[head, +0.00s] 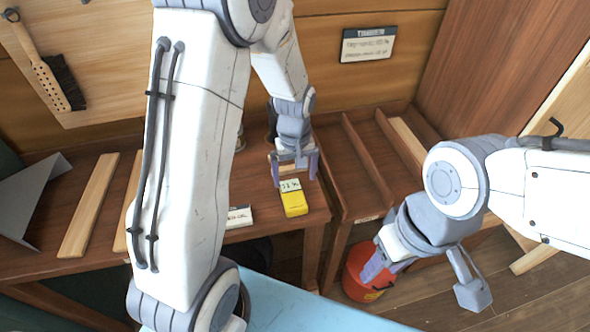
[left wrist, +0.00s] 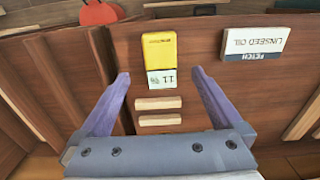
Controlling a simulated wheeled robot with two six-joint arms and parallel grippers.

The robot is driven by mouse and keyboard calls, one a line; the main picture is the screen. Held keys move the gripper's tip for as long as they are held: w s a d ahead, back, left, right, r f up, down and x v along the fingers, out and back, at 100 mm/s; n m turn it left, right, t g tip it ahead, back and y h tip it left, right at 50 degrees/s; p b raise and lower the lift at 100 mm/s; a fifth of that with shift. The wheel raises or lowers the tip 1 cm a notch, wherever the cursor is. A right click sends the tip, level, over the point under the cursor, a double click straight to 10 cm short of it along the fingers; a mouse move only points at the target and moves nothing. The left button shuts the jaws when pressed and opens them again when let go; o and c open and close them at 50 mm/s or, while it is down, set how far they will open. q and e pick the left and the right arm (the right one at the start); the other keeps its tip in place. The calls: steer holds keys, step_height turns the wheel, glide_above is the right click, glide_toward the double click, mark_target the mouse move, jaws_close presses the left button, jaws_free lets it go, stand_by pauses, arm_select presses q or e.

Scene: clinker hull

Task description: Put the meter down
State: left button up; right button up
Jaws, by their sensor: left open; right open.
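The yellow meter (head: 294,203) with a pale display lies on the wooden bench near its front edge. It also shows in the left wrist view (left wrist: 159,52), flat on the wood, its display end toward my gripper. My left gripper (head: 295,180) is open just behind and above the meter. In the left wrist view its fingers (left wrist: 160,88) stand wide apart, with the meter between and beyond their tips, not visibly touched. My right gripper (head: 388,272) is open and empty in front of the bench, above the red bucket.
Two short wooden strips (left wrist: 158,112) lie between my left fingers. A linseed oil label (left wrist: 254,43) lies beside the meter. A divided wooden tray (head: 350,200) is to the right. A red bucket (head: 362,275) stands on the floor. Wood strips (head: 90,205) lie at left.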

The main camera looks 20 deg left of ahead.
arm_select(q)
steer(key=s+d+r+m, duration=0.6)
steer(key=s+d+r, duration=0.2)
steer(key=d+r, duration=0.1)
steer(key=s+d+r+m, duration=0.1)
steer(key=s+d+m, duration=0.1)
steer(key=s+m, duration=0.2)
steer(key=s+d+r+m+h, duration=0.1)
steer(key=s+m, duration=0.3)
steer(key=s, duration=0.6)
steer(key=shift+d+r, duration=0.45)
steer(key=shift+a, duration=0.1)
